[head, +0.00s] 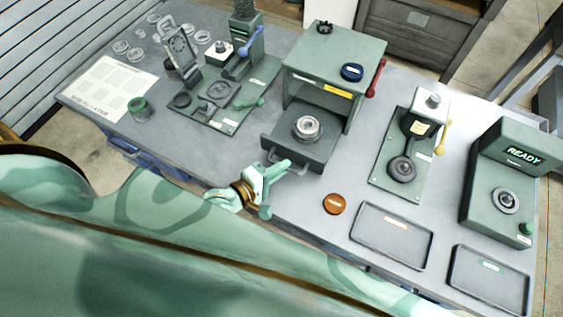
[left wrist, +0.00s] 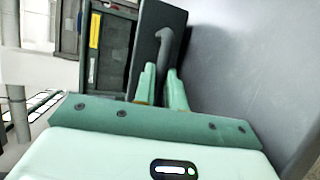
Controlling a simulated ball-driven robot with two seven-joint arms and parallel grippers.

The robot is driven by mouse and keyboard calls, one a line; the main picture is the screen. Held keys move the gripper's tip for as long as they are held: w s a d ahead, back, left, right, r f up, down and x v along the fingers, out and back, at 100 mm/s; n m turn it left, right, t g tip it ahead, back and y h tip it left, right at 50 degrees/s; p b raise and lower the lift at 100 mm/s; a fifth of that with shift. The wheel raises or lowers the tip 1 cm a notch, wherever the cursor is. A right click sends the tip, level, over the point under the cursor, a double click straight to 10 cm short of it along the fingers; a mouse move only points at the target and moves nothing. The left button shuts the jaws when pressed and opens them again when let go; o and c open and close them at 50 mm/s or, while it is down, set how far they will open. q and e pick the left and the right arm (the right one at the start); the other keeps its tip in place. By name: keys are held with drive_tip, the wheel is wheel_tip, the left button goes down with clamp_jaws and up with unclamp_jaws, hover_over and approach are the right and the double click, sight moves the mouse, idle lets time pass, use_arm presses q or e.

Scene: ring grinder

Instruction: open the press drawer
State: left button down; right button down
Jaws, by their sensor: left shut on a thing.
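The press (head: 335,62) is a green box-shaped machine in the middle of the bench in the head view. Its drawer (head: 287,137) stands out from the front, with a round metal part (head: 308,127) on it. My left gripper (head: 285,167) is at the drawer's front edge, shut on its handle. In the left wrist view, the fingers (left wrist: 160,82) reach up to the dark curved handle (left wrist: 166,46) on the drawer (left wrist: 150,28). The fingers hide part of the handle. My right gripper is not in view.
An orange disc (head: 334,204) lies on the bench just right of my left gripper. Two dark trays (head: 365,244) (head: 458,283) lie at the front right. A lever station (head: 388,178) and a READY machine (head: 478,176) stand right.

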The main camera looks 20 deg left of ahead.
use_arm(q)
drive_tip(key=c, duration=1.5)
unclamp_jaws()
drive_tip(key=shift+o, duration=0.2)
drive_tip(key=v, duration=1.6)
drive_tip(key=shift+s+a, duration=0.15)
drive_tip(key=shift+a, duration=0.05)
drive_tip(key=shift+p, duration=0.3)
